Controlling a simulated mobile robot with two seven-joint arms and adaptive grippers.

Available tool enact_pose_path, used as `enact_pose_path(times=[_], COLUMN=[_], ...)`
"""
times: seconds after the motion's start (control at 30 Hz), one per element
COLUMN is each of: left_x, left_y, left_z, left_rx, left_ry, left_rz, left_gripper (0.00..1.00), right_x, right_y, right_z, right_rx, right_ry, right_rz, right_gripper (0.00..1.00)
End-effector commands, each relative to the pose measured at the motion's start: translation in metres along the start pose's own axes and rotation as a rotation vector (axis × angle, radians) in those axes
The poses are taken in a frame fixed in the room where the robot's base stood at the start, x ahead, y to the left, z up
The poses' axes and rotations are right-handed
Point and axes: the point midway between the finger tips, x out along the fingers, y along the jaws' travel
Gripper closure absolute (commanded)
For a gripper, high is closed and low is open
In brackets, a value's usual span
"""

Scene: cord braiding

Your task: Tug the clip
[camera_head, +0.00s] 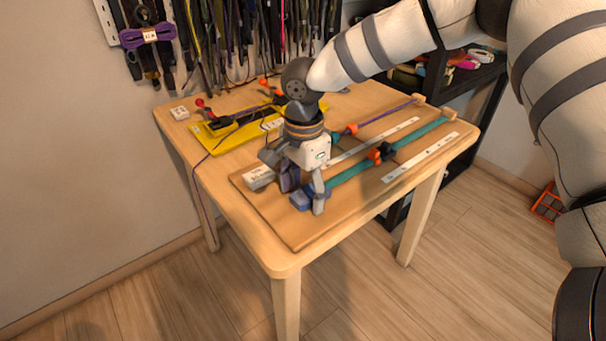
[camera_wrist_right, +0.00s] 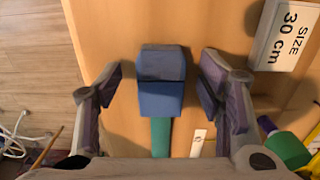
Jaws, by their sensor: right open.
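A blue clip (camera_head: 299,201) sits at the near end of a flat teal strap (camera_head: 350,173) on the wooden board (camera_head: 300,237). In the right wrist view the clip (camera_wrist_right: 161,97) shows a grey-blue end and a brighter blue body, with the teal strap (camera_wrist_right: 161,137) running from it. My right gripper (camera_head: 304,191) points down over the clip. Its jaws are open, one finger on each side of the clip, with gaps visible in the wrist view (camera_wrist_right: 168,88). My left gripper is out of view.
A "SIZE 30 cm" block (camera_wrist_right: 283,36) lies beside the gripper. Orange and black clamps (camera_head: 381,153) and white rulers (camera_head: 421,157) are on the board. A yellow plate (camera_head: 215,142) with red-handled parts lies behind. Cords hang on the wall.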

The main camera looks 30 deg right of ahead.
Motion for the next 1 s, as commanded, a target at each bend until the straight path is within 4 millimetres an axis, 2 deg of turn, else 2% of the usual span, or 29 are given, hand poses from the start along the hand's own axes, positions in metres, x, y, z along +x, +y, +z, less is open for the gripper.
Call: enact_pose_path(times=[0.23,0.43,0.5,0.53,0.63,0.67,1.0], left_x=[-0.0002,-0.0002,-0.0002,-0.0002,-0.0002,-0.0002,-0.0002], left_y=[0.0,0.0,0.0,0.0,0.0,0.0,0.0], left_z=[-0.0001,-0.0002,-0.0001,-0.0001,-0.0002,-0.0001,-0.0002], left_rx=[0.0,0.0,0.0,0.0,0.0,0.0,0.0], left_ry=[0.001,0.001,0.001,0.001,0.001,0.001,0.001], left_rz=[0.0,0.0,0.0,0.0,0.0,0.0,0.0], left_gripper=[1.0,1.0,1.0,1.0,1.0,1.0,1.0], right_x=[0.0004,0.0003,0.0003,0.0003,0.0003,0.0003,0.0003], right_y=[-0.0002,-0.0002,-0.0002,-0.0002,-0.0002,-0.0001,-0.0001], right_z=[0.0,0.0,0.0,0.0,0.0,0.0,0.0004], right_rx=[0.0,0.0,0.0,0.0,0.0,0.0,0.0], right_ry=[0.0,0.0,0.0,0.0,0.0,0.0,0.0], right_rz=[-0.001,-0.001,-0.001,-0.001,-0.001,-0.001,-0.001], right_gripper=[0.41,0.86,0.87,0.64,0.87,0.91,0.91])
